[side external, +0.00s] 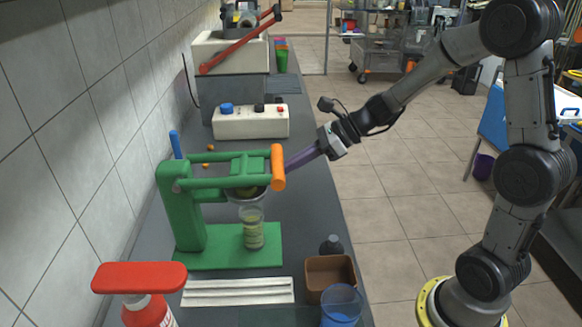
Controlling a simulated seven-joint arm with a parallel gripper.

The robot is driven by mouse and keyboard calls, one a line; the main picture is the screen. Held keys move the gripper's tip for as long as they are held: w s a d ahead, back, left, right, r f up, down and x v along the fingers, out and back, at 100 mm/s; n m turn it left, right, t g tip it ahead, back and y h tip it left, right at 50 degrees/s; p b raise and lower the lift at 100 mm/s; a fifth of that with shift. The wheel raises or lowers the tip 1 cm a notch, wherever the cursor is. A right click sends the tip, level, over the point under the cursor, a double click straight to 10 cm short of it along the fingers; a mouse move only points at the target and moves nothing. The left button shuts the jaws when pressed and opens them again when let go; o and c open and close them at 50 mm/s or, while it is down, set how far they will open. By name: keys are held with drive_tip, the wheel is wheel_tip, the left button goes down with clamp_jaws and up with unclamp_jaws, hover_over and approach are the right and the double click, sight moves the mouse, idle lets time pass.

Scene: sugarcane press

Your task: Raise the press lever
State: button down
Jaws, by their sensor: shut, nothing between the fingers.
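A green press (182,205) stands on the counter near the wall. Its green lever arms (225,180) run roughly level to the right and end in an orange handle (278,167). A clear glass with greenish contents (253,228) stands on the press base, under the pressing cup. My gripper (291,164) comes in from the upper right, and its shut purple fingers are right beside the orange handle. The tips are partly hidden behind the handle, so I cannot tell whether they touch it. Nothing is held.
A white control box (250,122) and a machine with a red lever (238,42) stand behind the press. In front are a white ridged tray (238,291), a brown box (330,272), a blue cup (341,305), a dark bottle (331,245) and a red-topped bottle (140,279).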

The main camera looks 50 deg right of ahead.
drive_tip(key=shift+g+h, duration=0.7)
drive_tip(key=shift+h, duration=0.1)
drive_tip(key=r, duration=0.5)
drive_tip(key=w+a+r, duration=0.1)
drive_tip(key=r, duration=0.2)
drive_tip(key=shift+w+r, duration=0.1)
drive_tip(key=shift+r, duration=0.15)
drive_tip(key=w+a+r, duration=1.1)
drive_tip(key=a+r, duration=0.1)
drive_tip(key=r, duration=0.2)
drive_tip(key=shift+w+a, duration=0.15)
drive_tip(key=shift+w, duration=0.25)
drive_tip(key=shift+w+a+f, duration=0.1)
drive_tip(key=shift+w+a, duration=0.05)
drive_tip(key=v, duration=1.4)
drive_tip(key=shift+r, duration=0.5)
